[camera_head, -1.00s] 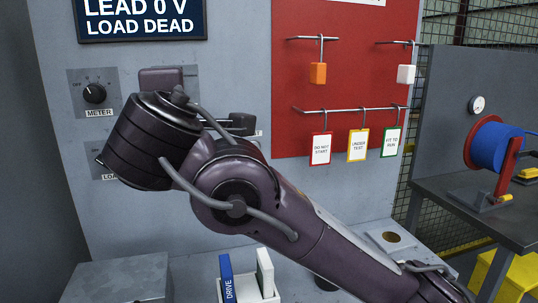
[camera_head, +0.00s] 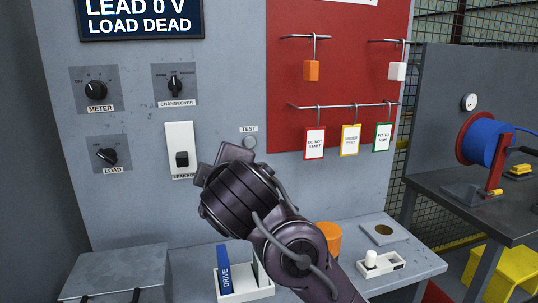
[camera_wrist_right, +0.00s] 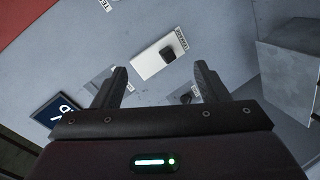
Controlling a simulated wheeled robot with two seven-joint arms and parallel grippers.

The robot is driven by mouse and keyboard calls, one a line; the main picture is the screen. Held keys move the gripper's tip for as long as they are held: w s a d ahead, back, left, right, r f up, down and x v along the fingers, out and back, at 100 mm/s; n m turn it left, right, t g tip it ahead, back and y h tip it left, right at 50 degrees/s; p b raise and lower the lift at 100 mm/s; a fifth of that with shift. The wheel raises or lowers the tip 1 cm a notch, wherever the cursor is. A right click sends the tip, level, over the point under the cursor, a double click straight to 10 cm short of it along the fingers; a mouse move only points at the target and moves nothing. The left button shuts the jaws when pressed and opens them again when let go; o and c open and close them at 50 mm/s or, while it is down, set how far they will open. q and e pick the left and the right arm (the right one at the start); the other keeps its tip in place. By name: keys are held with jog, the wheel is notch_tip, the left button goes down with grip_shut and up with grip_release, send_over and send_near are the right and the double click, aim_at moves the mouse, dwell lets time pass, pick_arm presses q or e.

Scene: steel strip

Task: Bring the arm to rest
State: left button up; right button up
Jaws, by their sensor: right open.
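My right arm comes in from the lower right in the head view, and its dark wrist sits in front of the lower panel, below the TEST label. My right gripper (camera_wrist_right: 158,85) is open and empty in the right wrist view, its two fingers apart. Between and beyond them are the grey panel and the white plate with a black switch (camera_wrist_right: 160,55). The same plate (camera_head: 181,139) shows in the head view, left of my wrist. The fingertips are hidden in the head view. My left gripper is not in view.
METER (camera_head: 96,90), CHANGEOVER (camera_head: 174,86) and LOAD (camera_head: 108,156) knobs are on the panel. Tags hang on the red board (camera_head: 280,100). Below are a white holder with a blue DRIVE piece (camera_head: 225,270), an orange cylinder (camera_head: 328,236) and a grey box (camera_head: 115,275). A blue reel (camera_head: 482,138) stands right.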

jog(key=s+d+f+m+g+h, duration=0.1)
jog(key=s+d+f+m+g, duration=0.15)
jog(key=d+f, duration=0.45)
jog(key=s+d+f+m+g, duration=0.1)
jog(key=s+d+f+m, duration=0.15)
jog(key=f, duration=0.85)
jog(key=s+d+f+m+g+h, duration=0.1)
jog(key=d+f+m+g, duration=0.1)
jog(key=d+f+m, duration=0.5)
jog(key=s+d+f+m+g+h, duration=0.1)
jog(key=s+d+f+g, duration=0.1)
jog(key=s+d+f, duration=0.55)
jog(key=s+d+f+m+g+h, duration=0.1)
jog(key=s+d+f+g, duration=0.25)
jog(key=s+f, duration=0.55)
notch_tip(320, 180, down, 27)
jog(key=s, duration=0.3)
jog(key=s+d+f+g, duration=0.1)
jog(key=s+d+f, duration=0.1)
jog(key=s+f, duration=0.7)
jog(key=s+d+f+g, duration=0.1)
jog(key=s+d+f, duration=0.1)
jog(key=s+f, duration=0.8)
jog(key=shift+s+h+p, duration=0.3)
jog(key=shift+s+p, duration=0.1)
jog(key=shift+s, duration=0.05)
